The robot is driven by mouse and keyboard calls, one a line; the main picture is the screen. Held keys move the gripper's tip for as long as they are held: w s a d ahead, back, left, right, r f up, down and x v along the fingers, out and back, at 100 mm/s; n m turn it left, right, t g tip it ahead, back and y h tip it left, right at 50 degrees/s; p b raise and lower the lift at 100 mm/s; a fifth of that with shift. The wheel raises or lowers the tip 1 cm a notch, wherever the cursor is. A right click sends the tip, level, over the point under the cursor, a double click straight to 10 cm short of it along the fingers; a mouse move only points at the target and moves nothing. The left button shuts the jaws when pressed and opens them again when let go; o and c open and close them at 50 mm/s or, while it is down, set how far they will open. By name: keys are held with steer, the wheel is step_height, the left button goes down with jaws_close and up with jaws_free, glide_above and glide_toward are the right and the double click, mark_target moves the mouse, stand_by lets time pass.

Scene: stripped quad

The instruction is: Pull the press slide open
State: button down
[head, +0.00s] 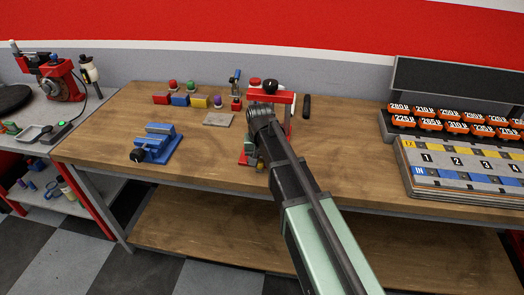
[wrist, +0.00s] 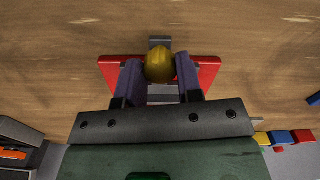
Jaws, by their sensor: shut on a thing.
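The press is a red frame (head: 287,98) with a black knob on top, standing near the middle of the workbench in the head view. My arm covers much of its front. In the wrist view a round yellow knob (wrist: 158,66) sits over a red plate (wrist: 207,70), with a grey metal piece beyond it. My gripper (wrist: 158,72) has one purple finger on each side of the yellow knob and is shut on it. How far the slide is out cannot be told.
A blue vise (head: 155,143) and a grey plate (head: 218,119) are left of the press, with several coloured blocks (head: 180,99) behind. A dark upright tool (head: 306,106) stands close right. A numbered rack (head: 465,165) is at far right. Bare wood (head: 350,135) lies between.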

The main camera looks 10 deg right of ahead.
steer(key=c, duration=0.8)
jaws_free()
step_height(320, 180, up, 11)
steer(key=p, duration=1)
steer(key=shift+f+p, duration=0.1)
steer(key=shift+p, duration=0.3)
steer(key=s+d, duration=0.1)
steer(key=s, duration=0.5)
steer(key=s+d+n, duration=0.1)
steer(key=s, duration=0.5)
steer(key=s+d+f+n+b, duration=0.1)
steer(key=s, duration=0.5)
steer(key=shift+s+d, duration=0.35)
